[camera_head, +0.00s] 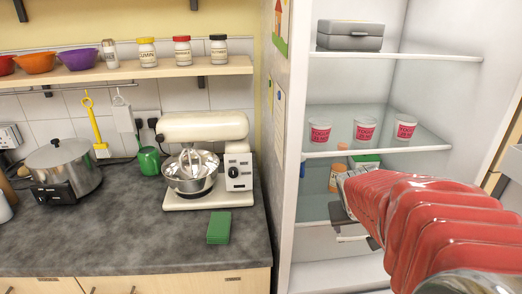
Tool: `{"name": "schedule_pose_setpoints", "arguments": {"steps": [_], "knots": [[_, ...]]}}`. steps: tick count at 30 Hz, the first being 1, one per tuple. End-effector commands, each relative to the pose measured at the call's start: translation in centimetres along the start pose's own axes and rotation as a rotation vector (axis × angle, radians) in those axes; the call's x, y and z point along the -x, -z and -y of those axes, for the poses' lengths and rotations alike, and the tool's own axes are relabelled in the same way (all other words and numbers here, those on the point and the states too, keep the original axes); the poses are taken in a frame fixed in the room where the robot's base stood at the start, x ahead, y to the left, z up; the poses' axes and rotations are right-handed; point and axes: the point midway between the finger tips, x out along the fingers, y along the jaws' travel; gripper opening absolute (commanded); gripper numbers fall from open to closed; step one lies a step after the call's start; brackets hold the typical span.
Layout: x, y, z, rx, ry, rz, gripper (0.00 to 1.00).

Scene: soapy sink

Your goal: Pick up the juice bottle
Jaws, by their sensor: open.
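The juice bottle (337,175) stands in the open fridge, on the level below the yogurt tubs. My red-sleeved arm reaches in from the lower right. My gripper (343,224) is open, with its grey fingers in front of and below the bottle in the picture. I see nothing between the fingers, though the sleeve hides part of them. The depth gap to the bottle is hard to tell.
Yogurt tubs (364,129) stand on the glass shelf (330,145) above the bottle. A green-and-white carton (366,161) is just right of it. A grey box (349,36) sits on the top shelf. The fridge's left wall edge (292,190) borders the counter with the mixer (205,127).

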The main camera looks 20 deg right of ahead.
Motion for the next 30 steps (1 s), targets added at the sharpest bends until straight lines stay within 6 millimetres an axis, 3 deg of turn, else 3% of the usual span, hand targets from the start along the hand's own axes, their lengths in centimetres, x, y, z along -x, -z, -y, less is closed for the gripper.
{"name": "schedule_pose_setpoints", "arguments": {"steps": [6, 14, 22, 30], "knots": [[-5.4, 3.9, -6.5, -0.021, -0.082, -0.101, 0.69], [-10.8, 9.3, -12.1, -0.004, -0.085, -0.306, 0.69], [-13.1, 14.0, -11.8, 0.042, 0.099, -0.524, 0.69], [-11.3, 16.9, -7.5, 0.069, 0.374, -0.675, 0.69]]}}
